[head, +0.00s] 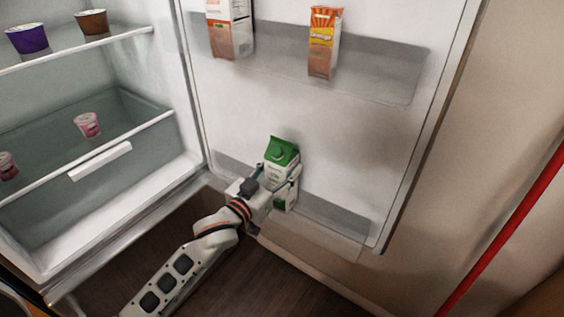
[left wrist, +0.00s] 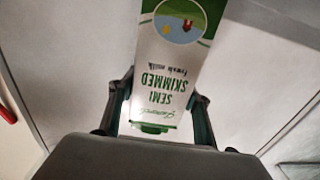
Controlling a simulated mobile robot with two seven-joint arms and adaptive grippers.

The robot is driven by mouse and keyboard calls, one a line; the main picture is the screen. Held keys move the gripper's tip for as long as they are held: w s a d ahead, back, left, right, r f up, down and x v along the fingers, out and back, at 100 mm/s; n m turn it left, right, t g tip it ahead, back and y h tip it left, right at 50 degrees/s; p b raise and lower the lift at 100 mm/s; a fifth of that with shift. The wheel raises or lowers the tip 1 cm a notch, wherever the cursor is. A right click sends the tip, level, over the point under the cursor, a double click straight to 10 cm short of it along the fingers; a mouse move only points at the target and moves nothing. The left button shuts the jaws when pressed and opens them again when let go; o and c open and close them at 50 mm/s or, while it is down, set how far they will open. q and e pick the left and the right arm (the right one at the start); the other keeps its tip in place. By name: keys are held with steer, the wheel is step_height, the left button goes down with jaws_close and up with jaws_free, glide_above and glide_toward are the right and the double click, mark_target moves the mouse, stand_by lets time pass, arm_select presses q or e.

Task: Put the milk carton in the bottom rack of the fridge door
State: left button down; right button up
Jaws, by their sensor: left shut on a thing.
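The milk carton (head: 282,152) is white with a green top and stands about upright in front of the fridge door. Its lower end is at the bottom rack (head: 325,222) of the door; I cannot tell whether it rests on the rack floor. My left gripper (head: 277,178) is shut on the carton from the front left. In the left wrist view the carton (left wrist: 172,62) sits between the two fingers of the gripper (left wrist: 160,105), with its printed "semi skimmed" face showing. My right gripper is not in view.
The open door's upper rack (head: 375,75) holds a tall carton (head: 230,28) and an orange juice carton (head: 322,42). Fridge shelves on the left hold several cups, one in the clear drawer (head: 88,124). The bottom rack's right part is empty.

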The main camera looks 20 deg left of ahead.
arm_select(q)
steer(key=shift+f+b, duration=0.35)
steer(key=shift+f, duration=1)
steer(key=shift+f, duration=0.1)
steer(key=c, duration=1)
jaws_free()
steer(key=shift+f, duration=0.2)
steer(key=shift+s+r, duration=0.1)
steer(key=shift+s, duration=0.05)
steer(key=p+v, duration=0.1)
steer(key=v, duration=1)
steer(key=s+a+f+m+g+y, duration=0.1)
steer(key=s+f+g+y, duration=0.2)
steer(key=s+f, duration=1.8)
step_height(320, 180, down, 3)
steer(key=g, duration=0.3)
steer(key=shift+r+g, duration=0.2)
steer(key=shift+g, duration=0.1)
